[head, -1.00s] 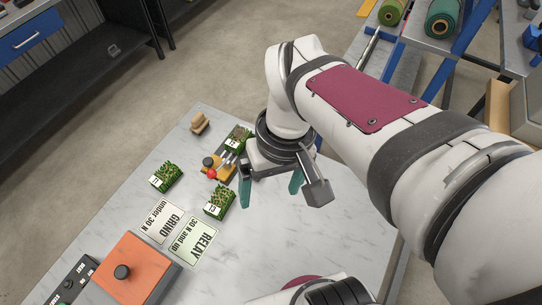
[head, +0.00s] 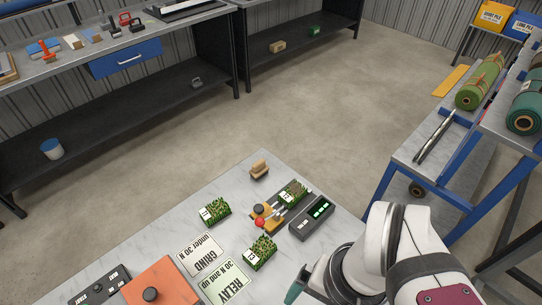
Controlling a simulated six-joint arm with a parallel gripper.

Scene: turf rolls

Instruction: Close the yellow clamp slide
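The yellow clamp (head: 266,224) sits on the marble table, with a black knob (head: 259,209) and a red knob (head: 260,223) at its near left end. Metal rods run from it toward a turf piece (head: 293,191) at its far end. Whether the slide touches the turf is too small to tell. A dark grey meter (head: 312,217) with green digits stands beside the clamp on the right. My gripper (head: 295,288) is at the bottom edge, below and right of the clamp and apart from it. One teal finger shows; the rest is hidden or cut off.
Two more turf pieces (head: 215,212) (head: 260,252) lie around the clamp. Signs GRIND (head: 200,255) and RELAY (head: 222,283) lie flat in front. An orange box (head: 160,284) with a black knob is at the lower left. A tan block (head: 259,169) sits at the far corner.

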